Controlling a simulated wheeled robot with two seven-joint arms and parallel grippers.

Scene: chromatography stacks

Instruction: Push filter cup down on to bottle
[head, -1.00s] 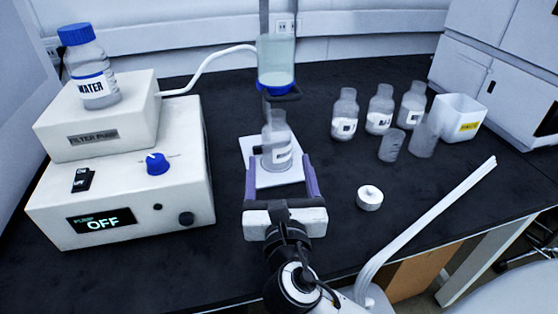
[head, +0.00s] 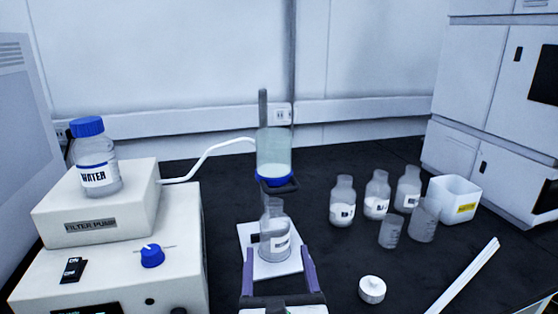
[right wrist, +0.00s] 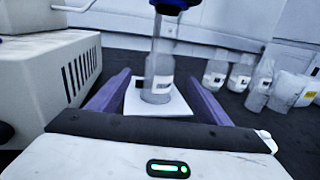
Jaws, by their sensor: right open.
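The filter cup (head: 274,150) is a clear cylinder with a blue base, held on a stand above the bottle. The bottle (head: 274,238) is clear with a white label and stands upright on the stand's white base plate (head: 250,232). A gap shows between the cup's blue base and the bottle's neck in the head view. My right gripper (head: 279,268) is open, with its purple fingers low in front of the bottle, one to each side in the picture. The right wrist view shows the bottle (right wrist: 158,80) beyond the fingers, with the cup's blue base at the top edge. My left gripper is not in view.
A filter pump (head: 85,225) with a water bottle (head: 93,160) on top stands left, its white tube (head: 205,158) running toward the cup. Several bottles, two beakers and a white bin (head: 455,190) stand right. A white cap (head: 372,289) lies at front right.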

